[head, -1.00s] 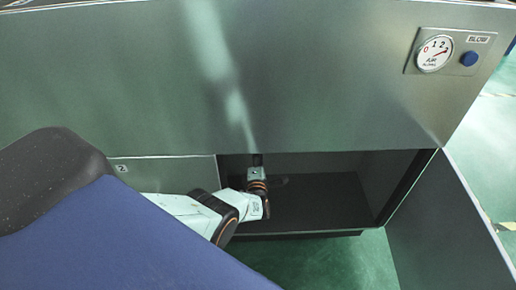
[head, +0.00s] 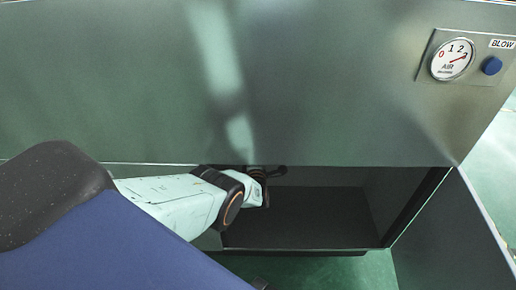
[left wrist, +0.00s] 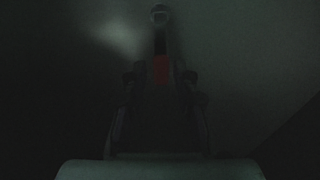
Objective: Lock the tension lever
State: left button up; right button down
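In the dark left wrist view, a narrow lever-like bar with a red section (left wrist: 161,70) and a black section stands ahead, topped by a round grey knob (left wrist: 159,15). I take it for the tension lever; whether it is locked cannot be seen. My left gripper (left wrist: 160,88) has its two fingers apart, one on each side of the line of the bar. Contact cannot be told in this dim light. In the head view my left arm reaches into the open compartment, the gripper mostly hidden under the panel edge. My right gripper is not in view.
A large metal panel (head: 330,100) overhangs the open compartment (head: 320,215). An open door (head: 450,240) stands at its right. An air gauge (head: 452,60) and a blue button (head: 492,65) marked BLOW sit at upper right. Green floor (head: 340,268) shows below.

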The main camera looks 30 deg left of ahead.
pick_arm(q)
grip_shut()
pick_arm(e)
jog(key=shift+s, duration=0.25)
pick_arm(q)
jog(key=shift+s+f, duration=0.1)
